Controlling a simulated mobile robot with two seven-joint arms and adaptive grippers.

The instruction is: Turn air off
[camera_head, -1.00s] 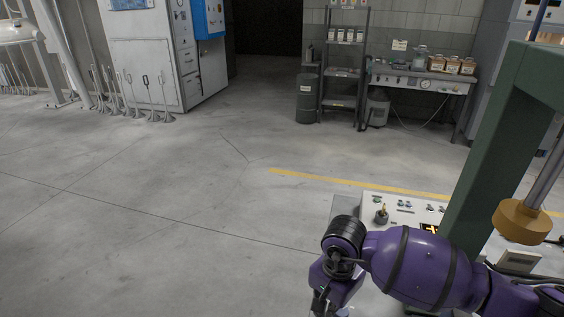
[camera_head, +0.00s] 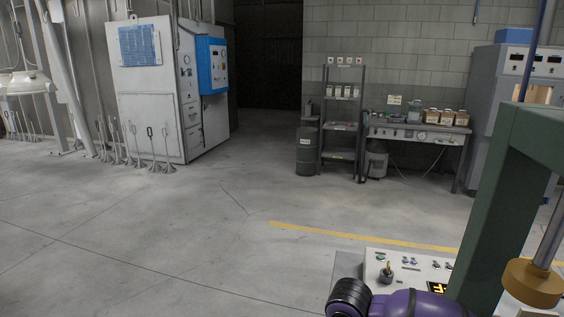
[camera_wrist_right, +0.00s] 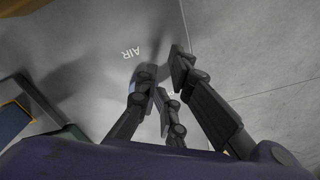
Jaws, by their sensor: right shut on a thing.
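In the right wrist view, white "AIR" lettering (camera_wrist_right: 131,54) is on a grey surface just beyond my right gripper (camera_wrist_right: 165,78). The dark fingers are closed around the air control next to this lettering. The fingers hide nearly all of the control, so its shape and position cannot be told. In the head view, only part of my purple right arm shows at the bottom edge, and its gripper is out of the picture. My left gripper is in neither view.
A white control panel (camera_head: 408,266) with small switches stands at the lower right, beside a green post (camera_head: 500,215). A shelf rack (camera_head: 342,125) and a bench (camera_head: 420,131) stand at the back. A white cabinet (camera_head: 150,95) is at the back left.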

